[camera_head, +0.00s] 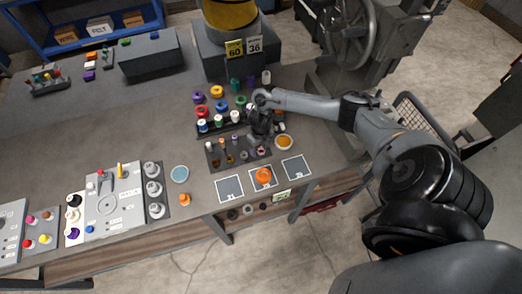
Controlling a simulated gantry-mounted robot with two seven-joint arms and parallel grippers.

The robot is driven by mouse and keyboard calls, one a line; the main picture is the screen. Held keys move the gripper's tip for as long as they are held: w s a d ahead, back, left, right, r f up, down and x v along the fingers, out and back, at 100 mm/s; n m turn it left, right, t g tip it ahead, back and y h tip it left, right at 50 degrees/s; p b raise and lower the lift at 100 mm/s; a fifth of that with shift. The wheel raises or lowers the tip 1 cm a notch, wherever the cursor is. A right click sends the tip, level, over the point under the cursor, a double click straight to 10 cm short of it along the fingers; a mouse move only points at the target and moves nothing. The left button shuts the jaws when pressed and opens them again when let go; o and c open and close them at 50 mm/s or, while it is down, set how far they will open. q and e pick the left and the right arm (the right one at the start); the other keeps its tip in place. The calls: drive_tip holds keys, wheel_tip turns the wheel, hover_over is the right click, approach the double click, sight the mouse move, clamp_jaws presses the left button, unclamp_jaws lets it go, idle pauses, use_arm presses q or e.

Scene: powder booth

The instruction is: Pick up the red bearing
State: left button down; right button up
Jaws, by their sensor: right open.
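My right arm comes in from the right, and its dark gripper (261,133) points down over the right end of the rack of small parts on the grey bench (130,140). Its jaws are open, and nothing is seen between them. A red round part (202,111), which looks like the red bearing, sits at the left of the group of coloured parts, left of the gripper and apart from it. It is too small to make out its exact shape. The gripper hides part of the rack. My left gripper is not in view.
Purple, yellow, green and blue round parts stand close around the red one. A lower rack of small tools (238,152) lies in front. An orange part (263,176) sits on the middle of three dark squares. A control panel (113,203) stands left. The bench's middle left is clear.

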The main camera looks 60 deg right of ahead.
drive_tip(key=shift+c, duration=1.1)
drive_tip(key=c, duration=0.9)
drive_tip(key=shift+r, duration=0.15)
drive_tip(key=shift+c, duration=0.2)
